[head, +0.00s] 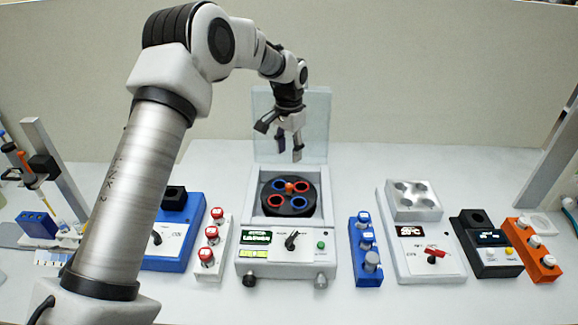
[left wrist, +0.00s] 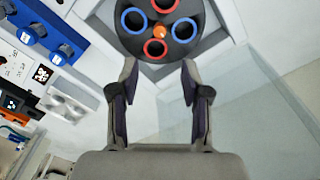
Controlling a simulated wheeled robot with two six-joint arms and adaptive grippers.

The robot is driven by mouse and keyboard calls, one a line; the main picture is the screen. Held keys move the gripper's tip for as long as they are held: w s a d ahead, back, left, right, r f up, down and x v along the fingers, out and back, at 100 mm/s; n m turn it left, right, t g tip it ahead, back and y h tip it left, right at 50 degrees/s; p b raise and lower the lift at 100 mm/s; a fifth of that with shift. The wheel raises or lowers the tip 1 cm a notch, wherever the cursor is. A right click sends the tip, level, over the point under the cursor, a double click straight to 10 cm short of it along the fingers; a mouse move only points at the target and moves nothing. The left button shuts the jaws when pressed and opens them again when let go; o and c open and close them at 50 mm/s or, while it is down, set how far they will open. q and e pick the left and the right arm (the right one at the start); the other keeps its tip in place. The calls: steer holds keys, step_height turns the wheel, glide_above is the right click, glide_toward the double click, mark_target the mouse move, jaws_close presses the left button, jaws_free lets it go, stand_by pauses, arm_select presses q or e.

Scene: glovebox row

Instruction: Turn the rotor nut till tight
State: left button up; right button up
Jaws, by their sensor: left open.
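The rotor nut (head: 290,186) is a small orange knob at the centre of the dark round rotor (head: 298,209). The rotor has red and blue ringed holes and sits in the open centrifuge (head: 244,230), whose clear lid (head: 318,110) stands up at the back. In the left wrist view the nut (left wrist: 159,32) shows near the top, beyond the fingertips. My left gripper (head: 289,157) is open and empty, above the rear of the centrifuge and apart from the nut. Its two fingers (left wrist: 160,72) are spread wide. My right gripper is not in view.
A red-capped tube rack (head: 203,267) stands left of the centrifuge, and a blue rack (head: 367,276) stands right. Further right are a grey block heater (head: 436,262), a black device (head: 480,262) and an orange rack (head: 541,264). The raised lid is close behind my left gripper.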

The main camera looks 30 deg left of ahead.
arm_select(q)
steer(key=shift+r, duration=0.35)
steer(key=m, duration=0.6)
glide_above(289, 185)
step_height(289, 185, down, 5)
steer(key=shift+r, duration=0.2)
step_height(289, 185, down, 8)
steer(key=shift+w+a+r+p, duration=0.1)
steer(key=shift+r+p, duration=0.05)
steer(key=shift+p, duration=0.8)
jaws_close()
